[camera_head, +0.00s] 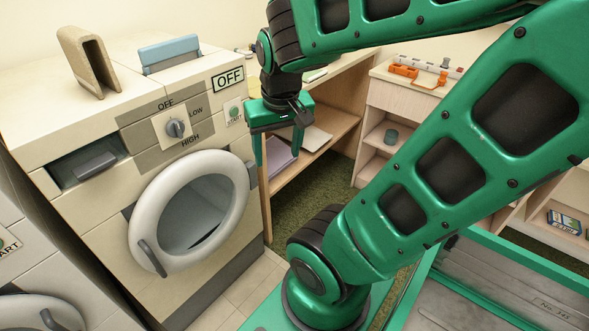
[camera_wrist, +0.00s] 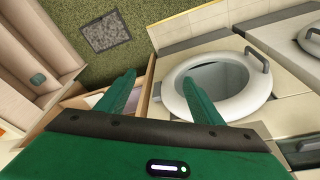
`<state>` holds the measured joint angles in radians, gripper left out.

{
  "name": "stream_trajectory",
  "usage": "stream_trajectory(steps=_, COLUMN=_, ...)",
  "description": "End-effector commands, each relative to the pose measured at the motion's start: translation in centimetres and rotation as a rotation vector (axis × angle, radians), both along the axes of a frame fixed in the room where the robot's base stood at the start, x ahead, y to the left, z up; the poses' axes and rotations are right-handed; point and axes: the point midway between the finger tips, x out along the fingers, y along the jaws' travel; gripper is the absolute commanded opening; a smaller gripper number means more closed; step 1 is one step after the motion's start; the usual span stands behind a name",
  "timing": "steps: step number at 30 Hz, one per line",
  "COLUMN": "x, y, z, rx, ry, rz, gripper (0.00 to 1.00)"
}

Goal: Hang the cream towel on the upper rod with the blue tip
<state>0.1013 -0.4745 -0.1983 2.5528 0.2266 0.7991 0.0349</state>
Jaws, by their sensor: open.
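A beige, folded piece shaped like an upside-down U (camera_head: 88,62) stands on top of the washing machine at the far left. It may be the cream towel; its material is hard to tell. No rod with a blue tip shows in either view. My gripper (camera_head: 278,150) is open and empty, just right of the machine's front, in front of the wooden shelf unit. In the wrist view my gripper (camera_wrist: 160,84) has its two green fingers spread apart, with nothing between them.
The washing machine (camera_head: 235,210) has a round door (camera_head: 145,215) and a blue panel (camera_head: 170,53) on top. A wooden shelf (camera_head: 322,137) stands behind my gripper.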

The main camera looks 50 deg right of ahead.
Motion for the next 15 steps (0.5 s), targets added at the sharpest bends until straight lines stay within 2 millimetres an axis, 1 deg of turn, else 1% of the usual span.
stream_trajectory(steps=1, x=-2.1, y=0.2, z=-0.3, rx=0.038, ry=0.052, rz=-0.020, gripper=0.61)
stream_trajectory(steps=3, x=-4.5, y=0.8, z=-0.6, rx=0.084, ry=0.116, rz=-0.036, gripper=0.61)
stream_trajectory(steps=6, x=-6.6, y=1.5, z=-0.7, rx=0.128, ry=0.174, rz=-0.046, gripper=0.61)
stream_trajectory(steps=9, x=-7.5, y=1.7, z=-0.7, rx=0.149, ry=0.198, rz=-0.049, gripper=0.61)
stream_trajectory(steps=15, x=-7.6, y=1.7, z=-0.7, rx=0.151, ry=0.202, rz=-0.050, gripper=0.61)
